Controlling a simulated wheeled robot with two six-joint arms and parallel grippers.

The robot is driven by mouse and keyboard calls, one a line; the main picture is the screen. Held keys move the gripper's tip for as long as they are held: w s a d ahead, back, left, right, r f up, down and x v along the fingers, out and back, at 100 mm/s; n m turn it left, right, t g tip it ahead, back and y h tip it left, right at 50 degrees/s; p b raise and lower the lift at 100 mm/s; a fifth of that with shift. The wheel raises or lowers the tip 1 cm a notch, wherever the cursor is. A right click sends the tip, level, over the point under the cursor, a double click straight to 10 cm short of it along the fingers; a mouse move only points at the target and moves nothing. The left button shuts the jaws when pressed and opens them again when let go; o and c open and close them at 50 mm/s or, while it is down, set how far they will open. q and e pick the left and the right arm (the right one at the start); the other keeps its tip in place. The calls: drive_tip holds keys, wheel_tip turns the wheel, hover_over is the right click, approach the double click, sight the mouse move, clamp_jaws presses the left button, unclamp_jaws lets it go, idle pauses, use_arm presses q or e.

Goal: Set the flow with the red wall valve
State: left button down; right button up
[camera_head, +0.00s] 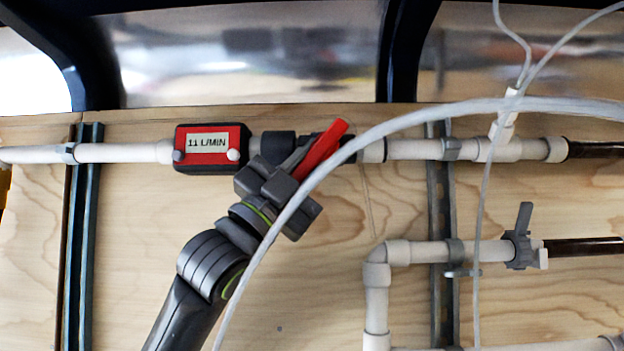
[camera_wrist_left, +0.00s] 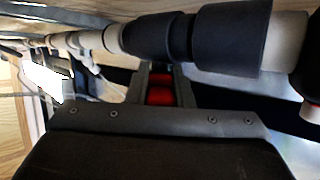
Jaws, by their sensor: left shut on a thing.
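The red wall valve's handle (camera_head: 322,149) sits on the upper white pipe and slants up to the right in the head view. Its red part (camera_wrist_left: 160,88) also shows between the fingers in the left wrist view. My left gripper (camera_head: 297,160) is shut on the handle, with its fingers covering the handle's lower part. The dark valve body (camera_wrist_left: 200,38) runs along the pipe above the fingers in the wrist view. A red flow meter (camera_head: 207,144) left of the valve reads 11 L/MIN. My right gripper is in neither view.
A lower pipe (camera_head: 415,252) carries a grey valve (camera_head: 522,240) at right. Dark vertical rails (camera_head: 84,230) stand on the wooden wall (camera_head: 135,250).

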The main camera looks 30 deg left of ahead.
use_arm(q)
drive_tip(key=shift+f, duration=0.1)
idle(0.3)
drive_tip(key=c, duration=1.3)
unclamp_jaws()
drive_tip(key=shift+b+v, duration=8.7)
drive_tip(key=shift+b, duration=0.1)
drive_tip(key=shift+w+d+f, duration=0.15)
drive_tip(key=shift+w+f, duration=0.05)
